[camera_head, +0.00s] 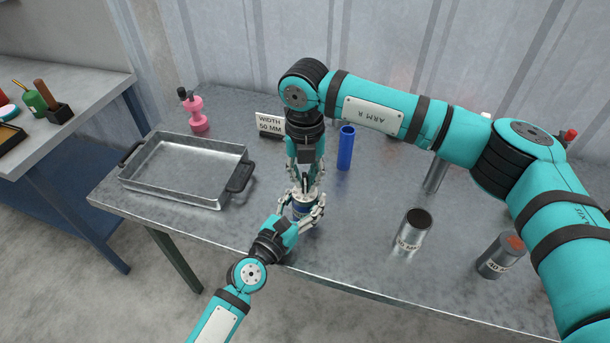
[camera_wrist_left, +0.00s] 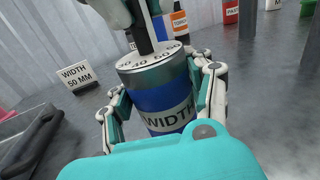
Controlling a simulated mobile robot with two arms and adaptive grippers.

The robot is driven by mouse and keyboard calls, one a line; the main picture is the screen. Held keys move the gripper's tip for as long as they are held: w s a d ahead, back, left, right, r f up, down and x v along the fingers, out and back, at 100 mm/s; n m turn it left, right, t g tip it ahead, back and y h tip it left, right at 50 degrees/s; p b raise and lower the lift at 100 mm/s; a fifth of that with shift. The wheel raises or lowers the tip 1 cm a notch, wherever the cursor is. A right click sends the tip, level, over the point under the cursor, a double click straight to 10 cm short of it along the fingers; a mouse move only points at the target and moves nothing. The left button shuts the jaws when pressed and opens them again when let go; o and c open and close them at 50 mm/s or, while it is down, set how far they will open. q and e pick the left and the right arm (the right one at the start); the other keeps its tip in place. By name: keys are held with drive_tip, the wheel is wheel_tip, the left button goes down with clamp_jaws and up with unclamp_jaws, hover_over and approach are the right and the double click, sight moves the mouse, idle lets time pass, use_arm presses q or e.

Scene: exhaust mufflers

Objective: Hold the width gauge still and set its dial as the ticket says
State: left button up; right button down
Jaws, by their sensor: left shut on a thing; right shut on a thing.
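The width gauge (camera_wrist_left: 160,97) is a blue and silver cylinder marked WIDTH, with a numbered dial (camera_wrist_left: 150,58) on top. It stands upright on the metal table, and its body also shows in the head view (camera_head: 300,209). My left gripper (camera_head: 303,214) is shut around the gauge's body from the front. My right gripper (camera_head: 306,187) comes down from above and is shut on the dial's dark knob (camera_wrist_left: 143,38). The right fingers partly cover the dial in the left wrist view. The ticket (camera_head: 270,124) reads WIDTH 50 MM and stands behind the gauge; it also shows in the left wrist view (camera_wrist_left: 75,77).
A metal tray (camera_head: 160,185) with black handles lies left. A pink bottle (camera_head: 196,112) and a blue tube (camera_head: 345,148) stand behind. The table's front edge is close to the gauge.

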sight(305, 180)
drive_tip(key=shift+w, duration=0.1)
idle(0.4)
drive_tip(key=c, duration=1.4)
unclamp_jaws()
drive_tip(key=shift+r, duration=0.1)
wheel_tip(305, 180, up, 12)
